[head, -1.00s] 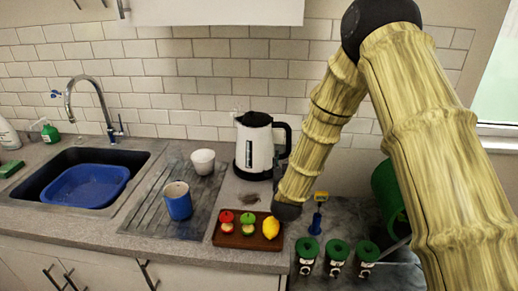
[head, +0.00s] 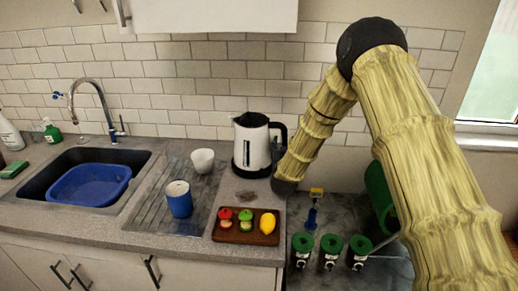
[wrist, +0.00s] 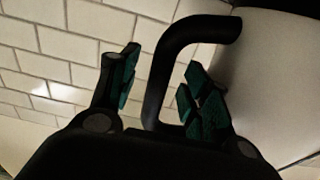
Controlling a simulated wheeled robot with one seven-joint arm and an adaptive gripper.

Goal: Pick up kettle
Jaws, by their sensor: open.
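The white kettle (head: 252,146) with a black lid, base and handle stands upright on the counter against the tiled wall. Its black handle (wrist: 165,75) rises in the middle of the wrist view, with the white body (wrist: 275,85) at the right. My gripper (wrist: 158,92) is open, with one green-padded finger on each side of the handle. The left finger is apart from it, and the right finger lies between the handle and the kettle body. I cannot tell whether the right finger touches either.
A wooden tray (head: 231,238) with small fruit lies in front of the kettle. A white bowl (head: 203,160) and a blue mug (head: 179,199) stand on the drainer at left. Several green-topped jars (head: 331,244) and a green bin (head: 379,194) are at right.

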